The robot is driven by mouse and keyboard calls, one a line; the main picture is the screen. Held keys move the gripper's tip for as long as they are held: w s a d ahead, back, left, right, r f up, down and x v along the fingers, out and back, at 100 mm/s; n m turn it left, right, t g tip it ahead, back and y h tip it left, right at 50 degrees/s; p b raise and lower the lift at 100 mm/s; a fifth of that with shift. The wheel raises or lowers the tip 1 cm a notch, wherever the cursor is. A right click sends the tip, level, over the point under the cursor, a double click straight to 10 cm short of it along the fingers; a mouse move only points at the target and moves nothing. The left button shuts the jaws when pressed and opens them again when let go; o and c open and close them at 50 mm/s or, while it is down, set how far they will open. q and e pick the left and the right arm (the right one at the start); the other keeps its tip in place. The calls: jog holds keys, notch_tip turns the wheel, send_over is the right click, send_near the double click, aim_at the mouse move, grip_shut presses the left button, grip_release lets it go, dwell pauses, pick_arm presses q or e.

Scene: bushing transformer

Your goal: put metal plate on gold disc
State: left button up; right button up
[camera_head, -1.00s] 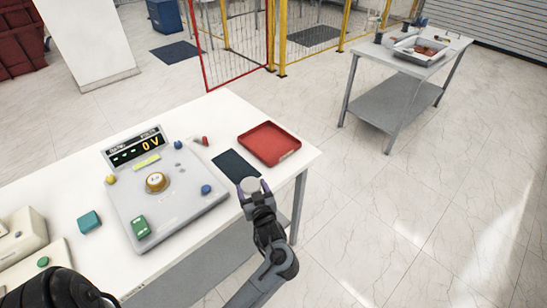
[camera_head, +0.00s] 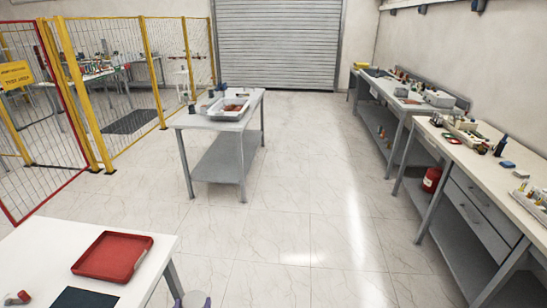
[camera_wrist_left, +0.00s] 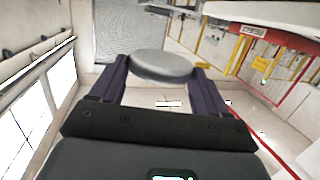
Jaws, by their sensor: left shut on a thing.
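The metal plate (camera_wrist_left: 162,66) is a round grey disc. My left gripper (camera_head: 192,302) is shut on it, one purple finger at each side, as the left wrist view shows. In the head view the plate (camera_head: 193,297) and fingertips only just show at the bottom edge, beyond the right side of the near white table (camera_head: 40,250). The gold disc is out of view now. My right gripper is not in view.
A red tray (camera_head: 113,257) and a dark mat (camera_head: 86,298) lie on the near table. A grey cart (camera_head: 222,118) stands ahead on open floor. Workbenches (camera_head: 480,160) line the right; a yellow-framed mesh fence (camera_head: 120,80) stands at left.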

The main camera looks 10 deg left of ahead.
pick_arm(q)
jog(key=d+r+m+h, duration=0.1)
jog(key=d+m+h, duration=0.25)
jog(key=d, duration=0.25)
jog(key=s+r+p, duration=0.4)
jog(key=r+p, duration=0.7)
jog(key=p, duration=0.2)
jog(key=s+r+p, duration=0.4)
jog(key=r+p, duration=0.8)
jog(key=p, duration=0.1)
jog(key=s+a+f+n+g+y+b, duration=0.2)
jog(key=a+f+n+y+b, duration=0.3)
jog(key=a, duration=0.4)
jog(key=s+a+f+n+g+y+b, duration=0.1)
jog(key=a+f+n+g+y+b, duration=0.1)
jog(key=a+f+n+y+b, duration=0.6)
jog(key=w+a+f+n+g+y+b, duration=0.1)
jog(key=w+a+f+g+b, duration=0.1)
jog(key=a+f+g+b, duration=0.4)
notch_tip(320, 180, down, 4)
jog(key=a+b, duration=0.1)
jog(key=b, duration=0.6)
jog(key=shift+w+y, duration=0.3)
jog(key=shift+y, duration=0.05)
jog(key=shift+r+n, duration=0.1)
jog(key=shift+n, duration=0.15)
